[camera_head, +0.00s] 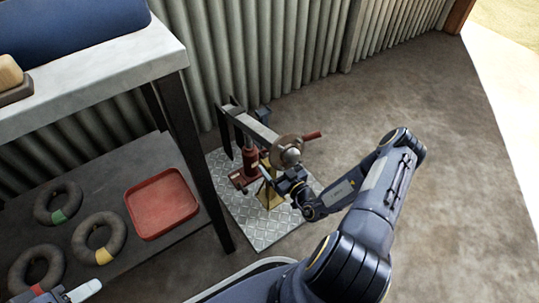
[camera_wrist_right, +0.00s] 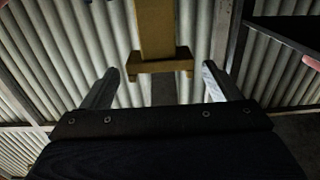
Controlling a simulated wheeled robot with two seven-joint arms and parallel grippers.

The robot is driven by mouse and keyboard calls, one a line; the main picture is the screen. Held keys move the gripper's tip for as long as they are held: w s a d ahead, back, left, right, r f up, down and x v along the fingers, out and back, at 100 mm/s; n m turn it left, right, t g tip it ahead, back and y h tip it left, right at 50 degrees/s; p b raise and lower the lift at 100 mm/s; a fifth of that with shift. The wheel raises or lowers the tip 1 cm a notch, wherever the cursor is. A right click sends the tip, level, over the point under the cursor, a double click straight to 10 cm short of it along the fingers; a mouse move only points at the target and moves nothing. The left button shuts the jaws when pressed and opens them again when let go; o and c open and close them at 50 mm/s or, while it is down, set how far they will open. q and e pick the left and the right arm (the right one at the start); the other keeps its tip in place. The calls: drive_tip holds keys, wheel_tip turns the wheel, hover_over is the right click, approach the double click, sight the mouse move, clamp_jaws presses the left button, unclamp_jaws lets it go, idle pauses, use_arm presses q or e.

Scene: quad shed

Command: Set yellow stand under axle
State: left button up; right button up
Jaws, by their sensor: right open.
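The yellow stand (camera_head: 268,194) is on the metal tread plate, below the hub end of the axle (camera_head: 262,131); my right gripper partly hides it. I cannot tell whether its top touches the axle. In the right wrist view the yellow stand (camera_wrist_right: 157,28) shows its post and a short crosspiece, between and beyond the fingertips. My right gripper (camera_head: 288,182) is beside the stand; in the wrist view the right gripper (camera_wrist_right: 160,72) is open, with clear gaps beside the stand. Pale finger-like parts at the lower left seem to be my left gripper (camera_head: 70,292), mostly cut off.
A red jack (camera_head: 247,158) stands under the axle, left of the stand. The tread plate (camera_head: 258,235) has bare room in front. A bench (camera_head: 110,72) with a shelf holding a red tray (camera_head: 162,203) and several rings is at left. Open floor (camera_head: 430,100) lies right.

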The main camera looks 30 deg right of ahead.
drive_tip(key=s+p, duration=0.1)
drive_tip(key=s, duration=0.6)
drive_tip(key=shift+d, duration=0.25)
drive_tip(key=shift+s, duration=0.1)
